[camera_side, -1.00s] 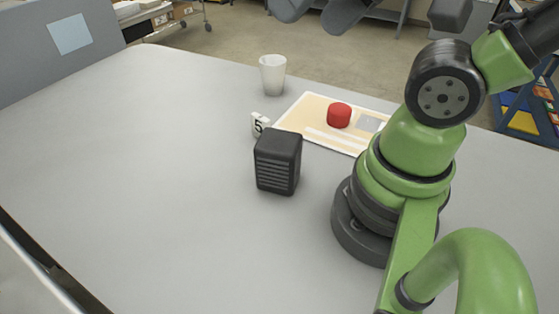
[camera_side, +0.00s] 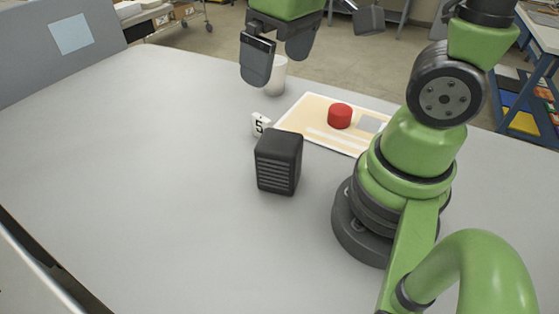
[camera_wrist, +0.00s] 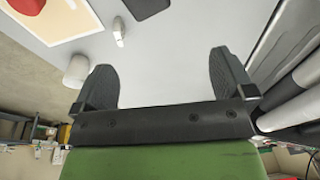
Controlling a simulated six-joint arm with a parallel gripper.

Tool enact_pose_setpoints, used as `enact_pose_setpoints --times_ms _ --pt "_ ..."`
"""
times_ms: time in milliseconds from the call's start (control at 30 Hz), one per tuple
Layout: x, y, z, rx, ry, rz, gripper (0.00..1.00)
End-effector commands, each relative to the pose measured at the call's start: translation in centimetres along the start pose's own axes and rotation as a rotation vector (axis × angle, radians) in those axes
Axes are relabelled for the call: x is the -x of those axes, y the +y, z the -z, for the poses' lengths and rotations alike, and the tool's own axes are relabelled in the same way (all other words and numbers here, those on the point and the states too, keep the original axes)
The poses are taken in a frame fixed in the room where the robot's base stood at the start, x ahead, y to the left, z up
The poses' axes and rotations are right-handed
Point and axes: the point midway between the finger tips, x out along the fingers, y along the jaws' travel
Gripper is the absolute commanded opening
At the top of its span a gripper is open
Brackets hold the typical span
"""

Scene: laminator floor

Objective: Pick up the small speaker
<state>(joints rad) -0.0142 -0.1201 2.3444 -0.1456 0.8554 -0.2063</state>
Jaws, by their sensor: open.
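The small speaker (camera_side: 278,162) is a dark box with a ribbed grille on its front. It stands upright on the grey table. My gripper (camera_side: 268,70) is open and empty, high above the table and up from the speaker in the side view. In the wrist view my gripper (camera_wrist: 162,82) shows both fingers spread with only bare table between them. A dark block that looks like the speaker (camera_wrist: 147,6) is cut off at the top edge there.
A white cup (camera_side: 279,78) stands behind my gripper, partly hidden. A white numbered marker (camera_side: 260,124) stands near the speaker. A red cylinder (camera_side: 340,116) sits on a tan printed sheet (camera_side: 300,115). The table's left side (camera_side: 130,150) is clear.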

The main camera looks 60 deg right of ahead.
Motion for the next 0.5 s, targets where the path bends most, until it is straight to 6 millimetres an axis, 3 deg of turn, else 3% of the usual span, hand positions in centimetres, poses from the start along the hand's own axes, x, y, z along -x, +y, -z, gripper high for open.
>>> enact_pose_setpoints --times_ms 33,200,500 --pt "-1.6 0.2 0.3 0.041 -0.068 -0.018 1.0" --pt "-5.7 1.0 0.5 0.172 -0.235 -0.052 1.0" --pt "-9.1 1.6 -0.1 0.261 -0.343 -0.062 1.0"
